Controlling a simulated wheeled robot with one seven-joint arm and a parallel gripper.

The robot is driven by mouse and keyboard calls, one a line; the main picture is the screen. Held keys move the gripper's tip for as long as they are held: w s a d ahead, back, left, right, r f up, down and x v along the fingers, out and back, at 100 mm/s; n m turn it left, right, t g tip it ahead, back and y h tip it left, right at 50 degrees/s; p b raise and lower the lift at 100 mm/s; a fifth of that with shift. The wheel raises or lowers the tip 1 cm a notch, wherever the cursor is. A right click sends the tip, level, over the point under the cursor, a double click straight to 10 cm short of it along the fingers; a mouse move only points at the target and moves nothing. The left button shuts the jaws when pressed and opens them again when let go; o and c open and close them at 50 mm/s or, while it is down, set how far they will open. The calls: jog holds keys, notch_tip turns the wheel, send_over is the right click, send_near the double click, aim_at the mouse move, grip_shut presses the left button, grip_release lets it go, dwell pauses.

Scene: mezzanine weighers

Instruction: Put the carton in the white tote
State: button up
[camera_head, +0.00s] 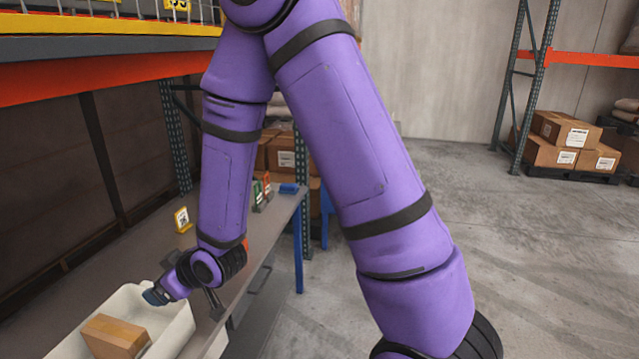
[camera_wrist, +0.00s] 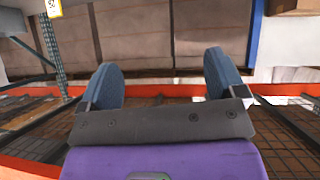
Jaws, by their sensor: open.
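The brown carton (camera_head: 115,337) is at the lower left of the head view, inside the white tote (camera_head: 172,325). It lies within the tote's walls; the bottom picture edge cuts both off. My gripper (camera_head: 156,296) is just beyond the carton, by the tote's far rim, apart from the carton. In the wrist view my gripper (camera_wrist: 163,80) shows two blue-padded fingers spread wide with nothing between them. Neither carton nor tote can be made out in the wrist view.
The tote stands on a grey bench (camera_head: 130,252). A yellow sign (camera_head: 182,220) and small coloured items (camera_head: 262,190) stand farther along it. An orange beam (camera_head: 100,78) runs above. Stacked boxes (camera_head: 572,140) are at the far right. The concrete floor at right is clear.

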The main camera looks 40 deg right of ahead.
jog(key=s+d+r+m+g+h, duration=0.1)
jog(key=s+d+r+m+h, duration=0.1)
jog(key=s+d+r, duration=0.35)
jog(key=s+d+r+m+g+h, duration=0.1)
jog(key=s+d+r+h, duration=0.15)
jog(key=d+r, duration=0.6)
jog(key=s+d+r+m+g, duration=0.1)
jog(key=s+r+m, duration=0.1)
jog(key=s+r, duration=0.4)
jog(key=s+d+r+m+g, duration=0.1)
jog(key=s+r, duration=0.5)
jog(key=s, duration=0.7)
jog(key=shift+s+d+m+g+h, duration=0.2)
jog(key=shift+d+m+g+h, duration=0.15)
jog(key=shift+d, duration=0.45)
